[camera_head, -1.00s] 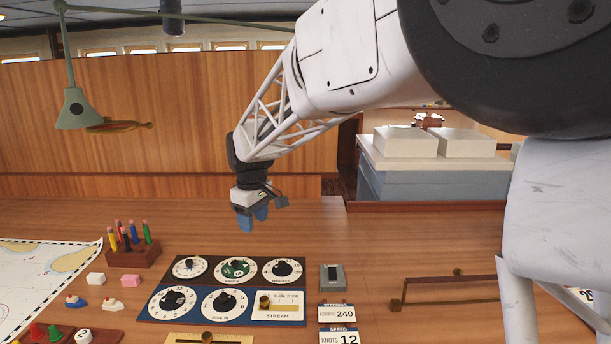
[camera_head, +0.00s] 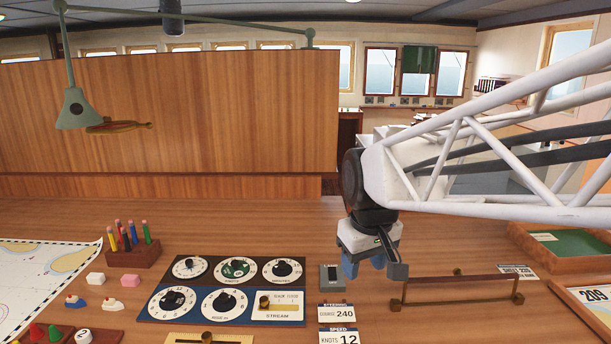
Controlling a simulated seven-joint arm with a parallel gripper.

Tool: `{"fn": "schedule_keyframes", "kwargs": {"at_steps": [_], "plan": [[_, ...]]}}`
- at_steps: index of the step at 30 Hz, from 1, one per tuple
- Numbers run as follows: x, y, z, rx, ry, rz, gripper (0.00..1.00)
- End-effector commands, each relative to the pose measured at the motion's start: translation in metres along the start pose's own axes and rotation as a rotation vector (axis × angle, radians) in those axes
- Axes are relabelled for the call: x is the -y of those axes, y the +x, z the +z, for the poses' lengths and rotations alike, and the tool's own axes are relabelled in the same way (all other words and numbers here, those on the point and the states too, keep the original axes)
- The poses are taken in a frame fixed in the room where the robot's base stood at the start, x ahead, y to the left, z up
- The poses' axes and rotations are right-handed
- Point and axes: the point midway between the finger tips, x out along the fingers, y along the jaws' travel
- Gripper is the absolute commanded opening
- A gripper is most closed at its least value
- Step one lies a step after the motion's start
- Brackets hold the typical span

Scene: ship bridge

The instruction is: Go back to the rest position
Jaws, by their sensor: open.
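My gripper (camera_head: 363,268) hangs above the wooden desk (camera_head: 290,213), right of centre, pointing down. Its blue fingers are apart, with nothing seen between them. It appears just behind and to the right of the small grey switch box (camera_head: 331,281) and left of the wooden rail. My white lattice arm reaches in from the right edge.
Dial panels (camera_head: 220,290) lie left of the gripper. A wooden rail (camera_head: 460,289) stands to its right, with a green-lined tray (camera_head: 575,243) beyond. A pencil block (camera_head: 133,254), a chart (camera_head: 38,285) and a green lamp (camera_head: 76,108) are at left. A wooden partition (camera_head: 190,120) rises behind.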

Motion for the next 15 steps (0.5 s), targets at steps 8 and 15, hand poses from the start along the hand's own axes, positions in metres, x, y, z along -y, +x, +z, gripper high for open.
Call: {"fn": "schedule_keyframes", "kwargs": {"at_steps": [8,15], "plan": [[-0.01,0.004,0.084,-0.026,0.18,0.02,0.51],[-0.011,0.015,0.149,-0.046,0.326,0.035,0.51]]}}
